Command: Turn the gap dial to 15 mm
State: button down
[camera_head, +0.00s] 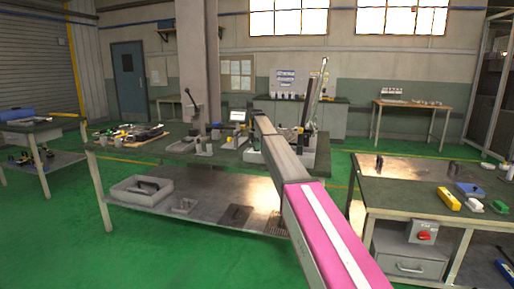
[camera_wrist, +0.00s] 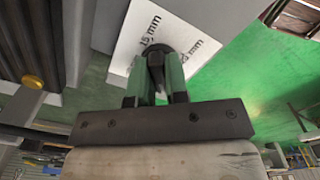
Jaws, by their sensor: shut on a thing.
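The gap dial (camera_wrist: 156,56) is a small round black knob on a white plate (camera_wrist: 133,33) in the wrist view. The plate carries the label "15 mm" up and left of the knob, and a second "mm" label to its right whose number is partly hidden. My gripper (camera_wrist: 157,68) has its two green-faced fingers shut on the dial, one on each side. The fingers cover much of the knob, and I cannot tell which label it points to. In the head view my arm reaches over the middle workbench (camera_head: 228,158) and hides the dial and gripper.
Grey machine parts stand close to the left of the plate in the wrist view, with a yellow button (camera_wrist: 32,81) among them. In the head view, a small screen (camera_head: 238,115) and a tall upright stand on the bench. Another workbench (camera_head: 420,195) stands at right, with green floor between.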

jog(key=m, duration=0.8)
jog(key=shift+m, duration=0.4)
jog(key=m, duration=0.4)
jog(key=shift+m, duration=0.3)
jog(key=m, duration=1.2)
jog(key=shift+m, duration=0.3)
jog(key=m, duration=0.4)
jog(key=shift+m, duration=2.2)
